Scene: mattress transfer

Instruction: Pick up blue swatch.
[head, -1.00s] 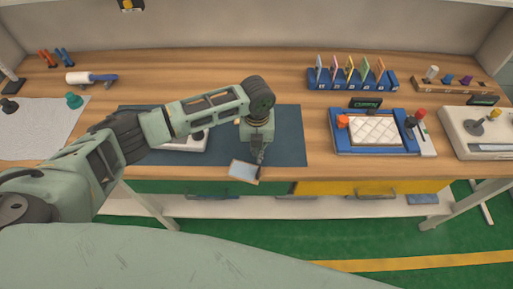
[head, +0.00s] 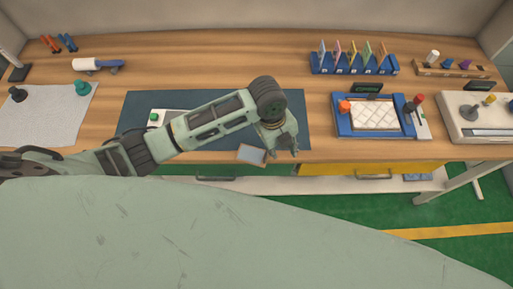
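A small pale blue-grey rectangular swatch (head: 251,155) with a tan edge lies at the table's front edge, by the front of the dark mat. My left gripper (head: 283,153) points down just right of it, its fingers apart and apparently empty. Whether a finger touches the swatch cannot be told. A blue rack (head: 354,70) at the back holds several upright coloured cards, including a bluish one (head: 322,52) at its left end. My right gripper is not in view.
The dark mat (head: 220,150) lies under my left arm, which partly hides a white device with a green knob (head: 153,117). A blue tray with a quilted white pad (head: 374,117) stands to the right. A white cloth (head: 60,110) lies at left.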

